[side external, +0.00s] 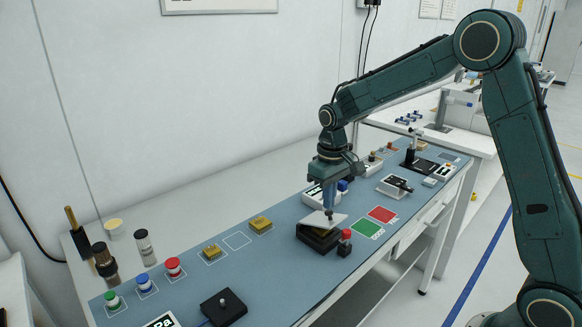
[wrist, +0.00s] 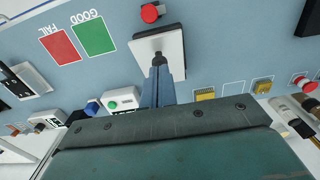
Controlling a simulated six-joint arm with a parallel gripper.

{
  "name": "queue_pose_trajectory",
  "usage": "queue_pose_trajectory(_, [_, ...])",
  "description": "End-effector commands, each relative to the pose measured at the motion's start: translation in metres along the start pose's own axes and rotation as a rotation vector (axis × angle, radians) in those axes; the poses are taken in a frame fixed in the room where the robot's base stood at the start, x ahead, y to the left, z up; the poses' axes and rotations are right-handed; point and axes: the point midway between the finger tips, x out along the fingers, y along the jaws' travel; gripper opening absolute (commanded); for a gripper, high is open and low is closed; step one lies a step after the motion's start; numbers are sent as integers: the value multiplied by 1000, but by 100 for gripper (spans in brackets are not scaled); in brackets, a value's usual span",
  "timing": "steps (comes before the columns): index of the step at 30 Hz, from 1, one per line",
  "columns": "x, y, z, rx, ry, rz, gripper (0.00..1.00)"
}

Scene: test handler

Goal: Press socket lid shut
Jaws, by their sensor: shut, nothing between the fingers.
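The socket has a black base (side external: 318,241) and a light grey lid (side external: 338,221) on the blue mat. In the side view the lid is tilted, with a gap to the base and a bit of yellow in that gap. My gripper (side external: 329,214) points down with its fingers closed, its tips at the lid's top face. In the wrist view the closed fingers (wrist: 158,60) lie over the pale square lid (wrist: 172,44). I cannot tell whether the tips touch it. The fingers hide part of the lid.
A red-topped button (side external: 346,234) stands close beside the socket. Green (side external: 368,229) and red (side external: 382,214) marked areas lie to its right. Gold chips (side external: 261,224) sit on the mat at left. A white box with a green button (wrist: 122,102) stands nearby.

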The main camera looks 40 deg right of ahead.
Motion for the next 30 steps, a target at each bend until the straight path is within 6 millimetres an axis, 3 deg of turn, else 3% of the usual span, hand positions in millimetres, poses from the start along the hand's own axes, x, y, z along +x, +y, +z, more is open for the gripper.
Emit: queue_pose_trajectory(30, [15, 0, 6, 0, -1, 0, 0])
